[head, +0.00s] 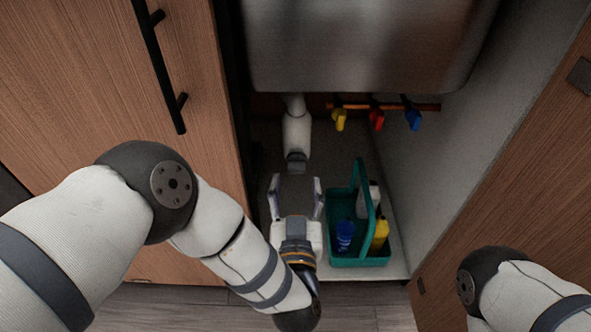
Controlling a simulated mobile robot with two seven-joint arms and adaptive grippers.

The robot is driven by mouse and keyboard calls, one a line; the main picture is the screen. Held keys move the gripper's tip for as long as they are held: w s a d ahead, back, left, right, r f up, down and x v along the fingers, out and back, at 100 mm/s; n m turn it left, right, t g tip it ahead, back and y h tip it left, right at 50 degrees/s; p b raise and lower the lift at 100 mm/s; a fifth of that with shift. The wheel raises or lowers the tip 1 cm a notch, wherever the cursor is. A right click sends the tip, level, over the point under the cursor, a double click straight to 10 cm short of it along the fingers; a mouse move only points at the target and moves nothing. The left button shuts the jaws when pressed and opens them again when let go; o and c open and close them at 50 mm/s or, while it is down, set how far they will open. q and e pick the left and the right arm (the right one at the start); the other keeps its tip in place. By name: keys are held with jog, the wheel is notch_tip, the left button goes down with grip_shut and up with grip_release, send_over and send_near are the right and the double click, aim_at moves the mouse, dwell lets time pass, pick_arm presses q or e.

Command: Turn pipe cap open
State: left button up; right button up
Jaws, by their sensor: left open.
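A white drain pipe (297,130) hangs below the metal sink inside the open cabinet. Its lower end has a grey part (296,158) that looks like the pipe cap. My left gripper (296,182) reaches into the cabinet, its two fingers spread apart and pointing at the pipe's lower end. The fingertips are just short of or beside the cap; I cannot tell whether they touch it. Nothing is visibly held. My right arm shows at the lower right, but its gripper is out of view.
A teal caddy (358,262) with bottles stands on the cabinet floor, close to the right of my left gripper. Yellow (340,119), red (377,119) and blue (413,119) valve handles are on a copper pipe behind. The steel sink (370,50) hangs above. An open door (520,190) is at right.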

aim_at(296, 172)
pick_arm(q)
jog(key=w, duration=0.2)
jog(key=w+b, duration=0.1)
jog(key=w, duration=0.2)
jog(key=shift+w+f+b, duration=0.2)
jog(key=shift+w+b, duration=0.05)
jog(key=shift+b, duration=0.05)
jog(key=shift+w+r, duration=0.15)
jog(key=shift+w, duration=0.3)
jog(key=c, duration=1)
jog(key=shift+c, duration=0.2)
